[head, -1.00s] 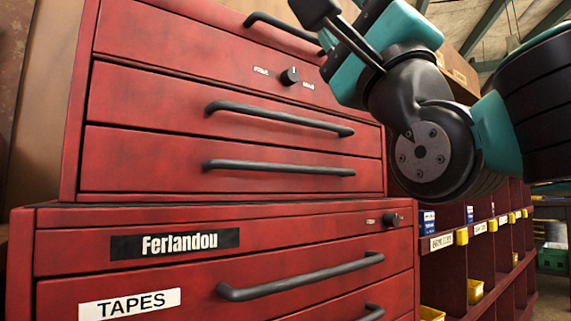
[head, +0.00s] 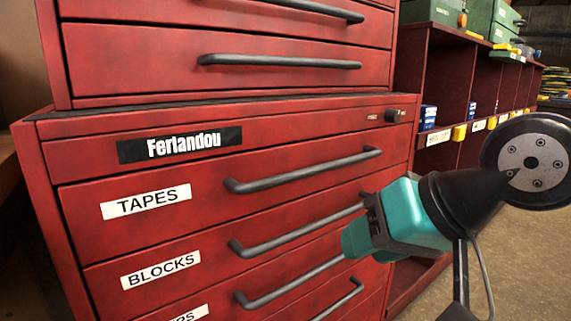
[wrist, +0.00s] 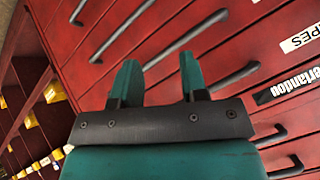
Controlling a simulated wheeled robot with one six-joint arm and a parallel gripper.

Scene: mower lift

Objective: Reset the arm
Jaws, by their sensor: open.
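My gripper (head: 358,238) is in front of the lower red tool cabinet, near its drawer handles. In the wrist view the two teal fingers of my gripper (wrist: 160,78) are spread apart with nothing between them. The red cabinet (head: 75,190) has closed drawers with dark bar handles. Labels read TAPES (head: 146,202) and BLOCKS (head: 160,270), with a third label partly cut off below. My gripper covers part of the handles on the right side. Whether the fingers touch the cabinet cannot be told.
A dark red shelf unit (head: 440,60) with compartments and yellow bins stands to the right of the cabinet. Green cases (head: 430,10) sit on top of it. The floor (head: 530,260) at the lower right looks clear.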

